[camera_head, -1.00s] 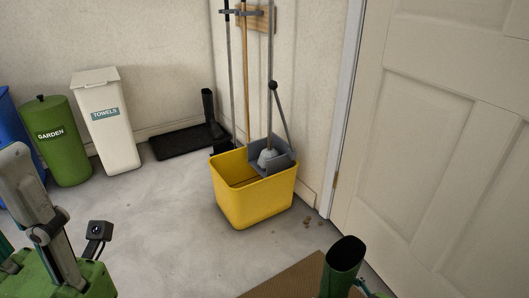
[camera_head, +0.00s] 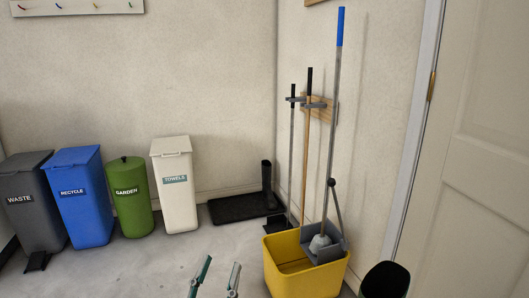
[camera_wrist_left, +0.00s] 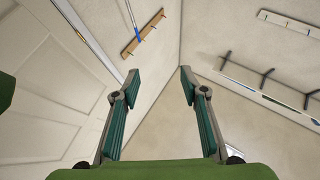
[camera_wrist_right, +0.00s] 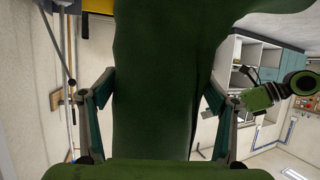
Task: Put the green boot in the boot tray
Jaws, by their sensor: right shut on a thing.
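The green boot (camera_head: 385,281) shows only as a dark upper opening at the bottom right of the head view. In the right wrist view the green boot (camera_wrist_right: 155,100) fills the middle, and my right gripper (camera_wrist_right: 160,82) is shut on it, one finger at each side. The black boot tray (camera_head: 232,209) lies on the floor against the back wall, with a dark boot (camera_head: 267,181) standing upright at its right end. My left gripper (camera_head: 221,263) is open and empty; it also shows in the left wrist view (camera_wrist_left: 159,73).
A yellow mop bucket (camera_head: 300,279) stands right of and nearer than the tray, with tall handles rising at the wall. A white towels bin (camera_head: 176,195) and green garden bin (camera_head: 133,200) stand left of the tray. Floor (camera_head: 160,262) in front is clear.

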